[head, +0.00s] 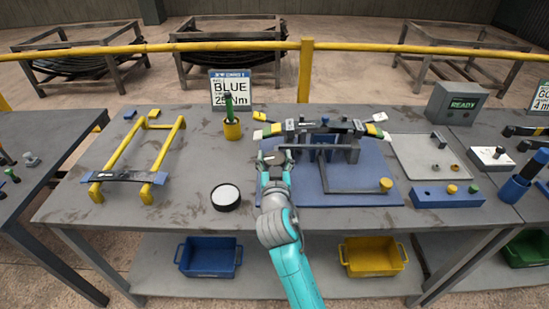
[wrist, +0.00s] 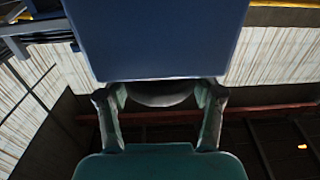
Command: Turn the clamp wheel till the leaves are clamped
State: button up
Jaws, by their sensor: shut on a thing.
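The leaf stack (head: 340,126), dark with pale and green ends, lies across the blue and dark clamp fixture on a blue base plate (head: 350,185). My gripper (head: 273,158) is at the left edge of this plate, in front of the stack's left part. In the wrist view my gripper (wrist: 161,100) has its two fingers on either side of a grey rounded part, which looks like the clamp wheel (wrist: 160,95). A large blue block (wrist: 157,40) hides the upper part of it. Whether the leaves press tightly together cannot be told.
A grey bar with a yellow knob (head: 386,184) reaches across the plate's front right. A black round dish (head: 226,197) and yellow stand (head: 126,160) are to the left. A grey box reading READY (head: 457,103) is at back right.

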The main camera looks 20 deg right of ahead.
jog(key=m+g+h, duration=0.2)
jog(key=h, duration=0.1)
jog(key=m+g+h, duration=0.2)
jog(key=m+h, duration=0.1)
jog(key=h, duration=0.1)
jog(key=shift+w+a+m+h, duration=0.1)
jog(key=shift+a+m+h, duration=0.05)
jog(key=shift+m+h, duration=0.15)
jog(key=shift+m+g+h, duration=0.9)
jog(key=shift+m+g, duration=0.1)
jog(key=shift+g, duration=0.4)
jog(key=shift+m+g+h, duration=0.9)
jog(key=shift+m+g, duration=0.1)
jog(key=shift+g, duration=0.4)
jog(key=o, duration=1.2)
jog(key=shift+c, duration=0.2)
jog(key=v, duration=1.2)
